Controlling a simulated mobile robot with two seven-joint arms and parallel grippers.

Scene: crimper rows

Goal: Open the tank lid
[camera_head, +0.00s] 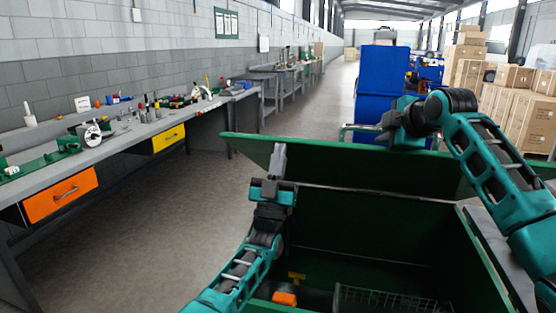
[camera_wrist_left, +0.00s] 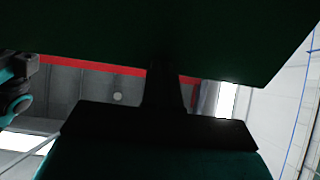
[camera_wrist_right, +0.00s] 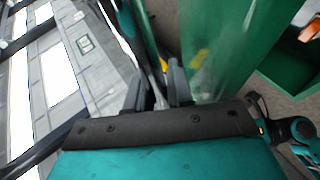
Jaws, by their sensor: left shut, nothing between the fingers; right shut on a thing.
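The green tank (camera_head: 482,262) stands open in front of me, and I see into its inside. Its green lid (camera_head: 330,165) is raised along the far side of the opening. My right gripper (camera_head: 392,128) is at the lid's top edge and shut on it; the right wrist view shows its two dark fingers (camera_wrist_right: 158,88) beside green panels. My left gripper (camera_head: 279,155) is shut and empty, pointing up in front of the lid's left part. In the left wrist view the dark lid (camera_wrist_left: 170,35) fills the top, near the shut fingers (camera_wrist_left: 164,88).
Inside the tank are a wire basket (camera_head: 385,298) and an orange object (camera_head: 284,298). A grey workbench (camera_head: 110,140) with tools and drawers runs along the left wall. A blue cabinet (camera_head: 382,85) stands behind the lid. Cardboard boxes (camera_head: 528,115) are stacked at right. The floor at left is clear.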

